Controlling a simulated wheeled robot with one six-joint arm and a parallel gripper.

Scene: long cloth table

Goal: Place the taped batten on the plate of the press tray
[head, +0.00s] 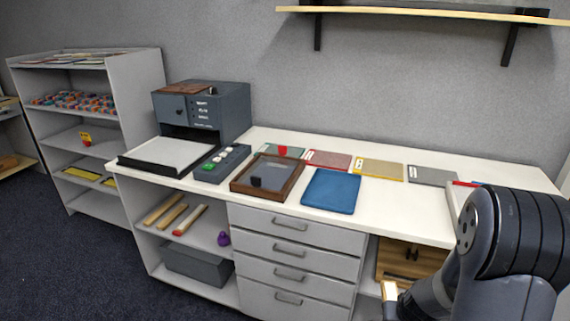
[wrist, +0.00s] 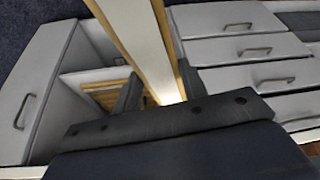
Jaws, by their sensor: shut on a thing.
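My gripper (wrist: 158,92) is shut on a long wooden batten (wrist: 140,35). The batten has a broad whitish face and tan edges, and it runs up and out of the wrist view. In the head view a pale end of the batten (head: 389,290) shows at the lower right beside my arm, in front of the table's lower cabinets. The gripper's fingers are not clear there. The press tray (head: 123,162) is far to the left on the table, with a bare pale plate (head: 172,151) in a dark frame in front of the grey press (head: 228,108).
On the table stand a button box (head: 222,163), a brown framed tray (head: 242,184), a blue pad (head: 331,190) and several coloured folders. Other battens (head: 165,212) lie on the shelf below, one red-ended. Drawers (head: 290,250) front the middle; a wall shelf (head: 420,12) hangs above.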

